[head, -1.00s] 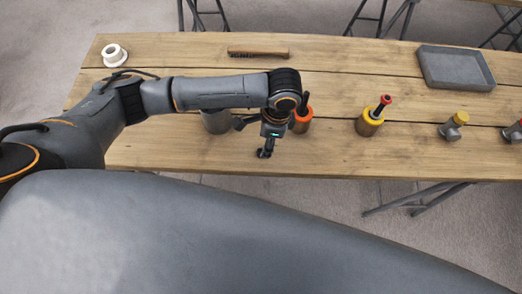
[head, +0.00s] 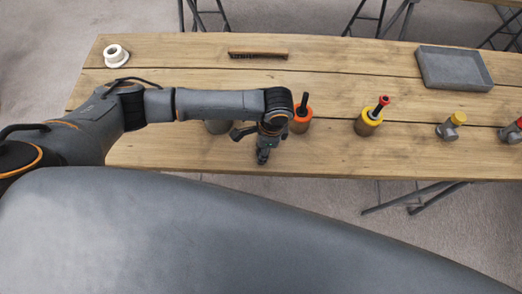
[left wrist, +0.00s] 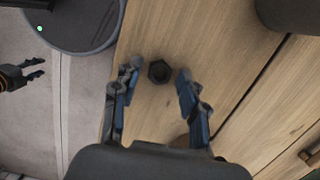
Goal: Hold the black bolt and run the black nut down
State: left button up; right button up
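A black hex nut (left wrist: 159,71) lies on the wooden table in the left wrist view, its hole facing the camera. My left gripper (left wrist: 154,79) is open, with one finger on each side of the nut and gaps between. In the head view my left gripper (head: 262,157) points down near the table's front edge and hides the nut. I cannot pick out the black bolt for certain; a black upright piece (head: 304,101) stands in an orange-rimmed cup (head: 300,124). Another gripper, seemingly my right (left wrist: 40,69), shows at the left wrist view's left edge, open and empty.
A yellow-rimmed cup (head: 368,126) holds a red-topped piece. A yellow-topped part (head: 452,125), a grey tray (head: 455,70), a brush (head: 258,53) and a white ring (head: 116,56) are also on the table.

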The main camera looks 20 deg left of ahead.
pick_arm(q)
grip_shut()
jog(key=shift+r, duration=0.1)
jog(key=shift+r, duration=0.55)
jog(key=s+d+r+b, duration=0.1)
jog(key=s+d+r, duration=0.8)
jog(key=d+r, duration=0.1)
jog(key=shift+s+d+r, duration=0.2)
jog(key=shift+r, duration=0.7)
